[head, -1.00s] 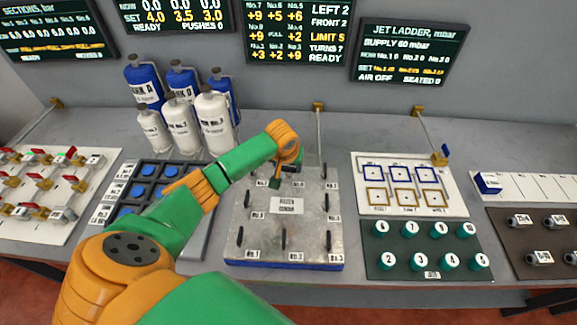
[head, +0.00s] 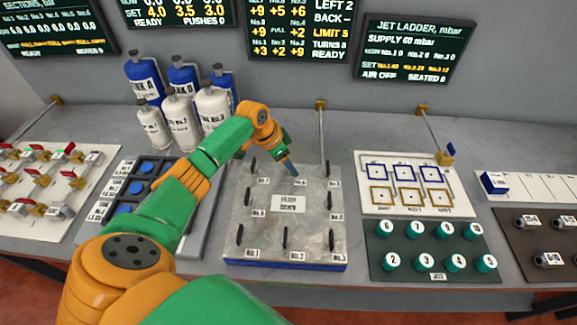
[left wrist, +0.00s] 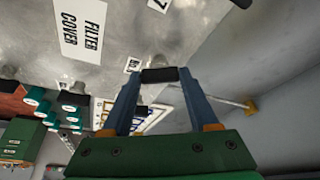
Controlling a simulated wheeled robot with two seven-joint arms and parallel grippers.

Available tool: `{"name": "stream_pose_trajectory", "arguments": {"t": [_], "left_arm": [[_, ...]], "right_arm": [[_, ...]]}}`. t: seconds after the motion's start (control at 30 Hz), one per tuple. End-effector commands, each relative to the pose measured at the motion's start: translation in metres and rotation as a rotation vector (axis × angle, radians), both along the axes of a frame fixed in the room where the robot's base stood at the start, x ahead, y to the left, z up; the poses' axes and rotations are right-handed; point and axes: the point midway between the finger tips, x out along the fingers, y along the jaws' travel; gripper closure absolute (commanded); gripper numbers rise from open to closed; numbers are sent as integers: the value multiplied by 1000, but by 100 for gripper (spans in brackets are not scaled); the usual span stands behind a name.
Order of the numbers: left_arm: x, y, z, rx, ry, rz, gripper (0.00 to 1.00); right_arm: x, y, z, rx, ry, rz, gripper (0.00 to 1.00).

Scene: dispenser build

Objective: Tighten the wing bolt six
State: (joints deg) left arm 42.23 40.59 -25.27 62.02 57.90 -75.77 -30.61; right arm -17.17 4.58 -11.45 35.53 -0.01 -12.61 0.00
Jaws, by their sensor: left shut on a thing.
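The filter cover (head: 270,245) is a grey metal plate on a blue base with black wing bolts around its edge. My left gripper (head: 293,171) comes down on the middle of its far edge, by the label No.6 (head: 300,183). The gripper hides wing bolt six in the head view. In the left wrist view my left gripper (left wrist: 160,78) is shut on the black wing of wing bolt six (left wrist: 160,75), its blue fingers at both ends. How deep the bolt sits cannot be seen. My right gripper is not in view.
White and blue canisters (head: 180,125) stand behind the arm. A panel of teal knobs (head: 432,245) lies to the right, a board of blue buttons (head: 130,190) to the left. A wall screen (head: 300,30) reads TURNS 8, LIMIT 5.

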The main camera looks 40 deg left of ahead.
Motion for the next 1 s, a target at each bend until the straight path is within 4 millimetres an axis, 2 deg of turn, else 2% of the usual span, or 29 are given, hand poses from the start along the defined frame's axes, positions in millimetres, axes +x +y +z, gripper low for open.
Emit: {"name": "stream_pose_trajectory", "arguments": {"t": [0.03,0.5,0.73,1.0], "left_arm": [[2,1,-4,-2,-7,-38,96],[4,3,-3,-1,-6,-398,96],[4,2,-1,0,-7,-493,96],[4,3,1,1,-4,-535,96]], "right_arm": [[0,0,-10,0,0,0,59],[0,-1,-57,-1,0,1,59],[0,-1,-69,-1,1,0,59],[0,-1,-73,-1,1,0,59]]}}
